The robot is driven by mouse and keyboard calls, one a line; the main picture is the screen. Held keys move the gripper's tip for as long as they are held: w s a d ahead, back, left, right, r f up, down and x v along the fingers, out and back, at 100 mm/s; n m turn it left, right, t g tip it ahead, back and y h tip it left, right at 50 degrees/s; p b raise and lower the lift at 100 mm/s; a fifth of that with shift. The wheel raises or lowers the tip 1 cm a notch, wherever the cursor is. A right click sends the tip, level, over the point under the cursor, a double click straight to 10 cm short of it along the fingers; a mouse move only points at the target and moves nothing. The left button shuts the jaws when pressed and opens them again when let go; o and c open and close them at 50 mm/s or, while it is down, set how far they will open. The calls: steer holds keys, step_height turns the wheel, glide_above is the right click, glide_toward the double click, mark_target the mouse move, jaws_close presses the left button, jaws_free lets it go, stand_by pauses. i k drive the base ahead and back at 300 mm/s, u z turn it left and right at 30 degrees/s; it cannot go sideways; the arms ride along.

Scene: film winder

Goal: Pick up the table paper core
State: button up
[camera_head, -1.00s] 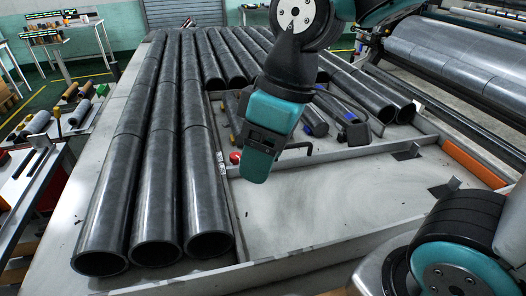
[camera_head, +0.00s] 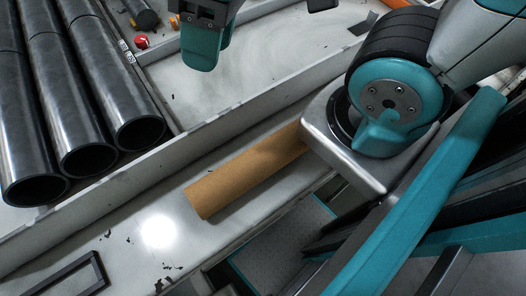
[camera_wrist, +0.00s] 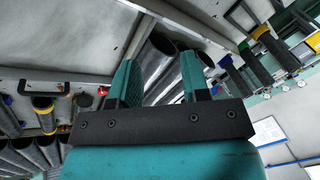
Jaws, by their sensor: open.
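The paper core is a brown cardboard tube (camera_head: 250,168) lying on the pale front strip of the table, in the head view. It runs diagonally, and its upper right end is hidden behind my arm's base. It does not show in the wrist view. My gripper (camera_head: 204,48) hangs at the top of the head view, beyond the low metal rail and apart from the core. In the wrist view my gripper (camera_wrist: 156,76) has its two teal fingers spread, with nothing held between them.
Long black tubes (camera_head: 85,85) lie in rows at the left. A raised metal rail (camera_head: 160,158) separates them from the front strip. A black rectangular frame (camera_head: 70,278) lies at the lower left. The strip left of the core is otherwise clear.

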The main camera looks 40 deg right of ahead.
mark_target(213, 192)
steer(key=u, duration=0.25)
steer(key=k, duration=1.25)
steer(key=z, duration=0.3)
steer(key=i, duration=0.4)
steer(key=z, duration=0.1)
